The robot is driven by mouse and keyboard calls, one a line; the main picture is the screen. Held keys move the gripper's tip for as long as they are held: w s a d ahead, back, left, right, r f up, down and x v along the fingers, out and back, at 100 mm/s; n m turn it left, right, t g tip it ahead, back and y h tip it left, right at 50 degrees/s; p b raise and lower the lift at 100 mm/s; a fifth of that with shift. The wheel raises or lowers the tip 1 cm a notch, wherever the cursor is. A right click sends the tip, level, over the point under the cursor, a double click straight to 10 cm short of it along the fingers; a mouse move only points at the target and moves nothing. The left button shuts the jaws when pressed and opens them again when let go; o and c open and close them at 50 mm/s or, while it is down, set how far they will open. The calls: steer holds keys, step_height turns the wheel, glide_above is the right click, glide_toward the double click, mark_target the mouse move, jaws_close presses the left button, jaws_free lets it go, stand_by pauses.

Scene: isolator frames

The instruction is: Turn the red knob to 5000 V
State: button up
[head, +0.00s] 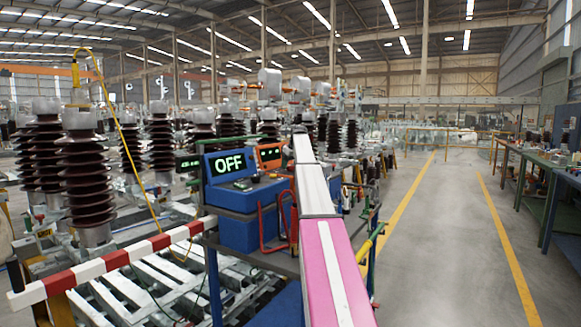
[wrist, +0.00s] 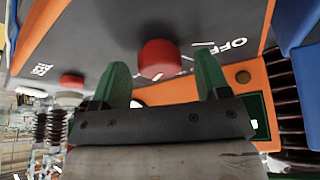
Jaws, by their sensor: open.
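The red knob (wrist: 160,58) is in the wrist view on the dark panel of an orange-framed unit (wrist: 258,62). White marks and the word OFF are printed to its right. My gripper (wrist: 162,66) is open, with one green finger on each side of the knob. Gaps show between fingers and knob, and I see no contact. A second red knob or button (wrist: 72,80) sits to the left, outside the fingers. In the head view the orange unit (head: 269,155) stands behind a blue unit; the red knob and gripper cannot be made out there.
The blue unit (head: 236,195) has a display reading OFF. A red-and-white barrier bar (head: 118,259) crosses at the lower left. Tall brown insulators (head: 85,185) stand behind it. The aisle (head: 450,240) on the right is clear, with a workbench (head: 535,165) beyond it.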

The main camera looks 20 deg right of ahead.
steer(key=shift+w+f, duration=0.1)
steer(key=shift+f, duration=0.15)
steer(key=c, duration=0.9)
steer(key=shift+m+h, duration=0.3)
steer(key=shift+m, duration=0.5)
steer(key=o, duration=0.9)
steer(key=v, duration=1)
steer(key=shift+s+r, duration=0.25)
steer(key=shift+r, duration=0.1)
